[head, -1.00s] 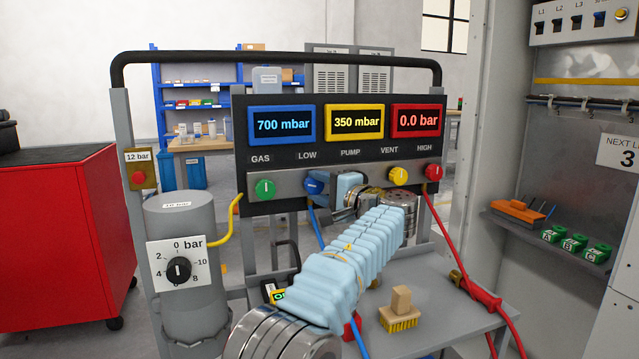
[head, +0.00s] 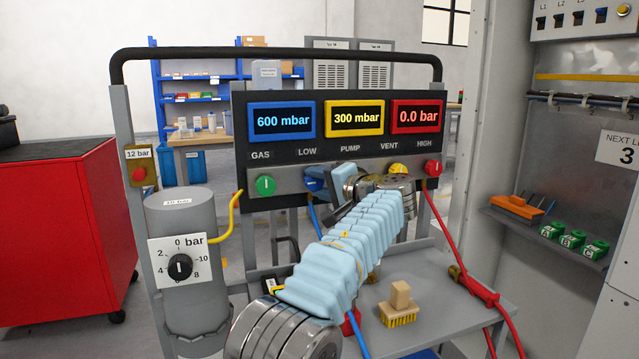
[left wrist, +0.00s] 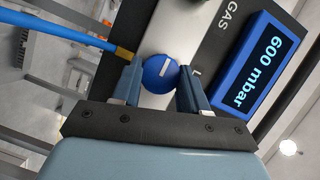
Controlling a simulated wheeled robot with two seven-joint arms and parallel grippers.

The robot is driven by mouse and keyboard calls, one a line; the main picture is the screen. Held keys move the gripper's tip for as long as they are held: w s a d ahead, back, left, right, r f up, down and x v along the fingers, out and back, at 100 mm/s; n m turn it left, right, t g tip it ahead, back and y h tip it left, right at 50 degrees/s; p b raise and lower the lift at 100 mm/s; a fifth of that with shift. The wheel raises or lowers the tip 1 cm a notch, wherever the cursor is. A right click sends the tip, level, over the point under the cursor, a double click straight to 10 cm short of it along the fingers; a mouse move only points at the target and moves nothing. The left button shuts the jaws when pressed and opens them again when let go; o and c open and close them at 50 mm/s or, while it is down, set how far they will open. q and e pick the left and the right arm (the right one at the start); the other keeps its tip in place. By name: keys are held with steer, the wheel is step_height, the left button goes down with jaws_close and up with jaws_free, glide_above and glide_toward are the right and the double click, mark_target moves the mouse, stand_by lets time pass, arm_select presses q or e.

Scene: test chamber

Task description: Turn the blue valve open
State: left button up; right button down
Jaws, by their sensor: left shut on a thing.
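The blue valve (head: 312,184) is a round knob with a white pointer line on the grey strip under the LOW label. In the head view it is partly hidden by my left gripper (head: 330,188). The left wrist view shows the blue valve (left wrist: 160,73) between the two fingers of my left gripper (left wrist: 158,84), which is shut on it. The blue display (head: 282,121) above reads 600 mbar and also shows in the left wrist view (left wrist: 264,66). My right gripper is not in view.
A green knob (head: 265,186) sits left of the blue valve; a yellow knob (head: 398,169) and a red knob (head: 433,168) sit right. Blue and red hoses hang from the panel. A brush (head: 400,306) stands on the grey shelf (head: 460,318) below.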

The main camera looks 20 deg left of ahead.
arm_select(q)
steer(key=shift+f, duration=0.1)
steer(key=o, duration=1.1)
steer(key=shift+c, duration=0.2)
steer(key=b+v, duration=0.1)
steer(key=v, duration=1.3)
steer(key=shift+a, duration=0.1)
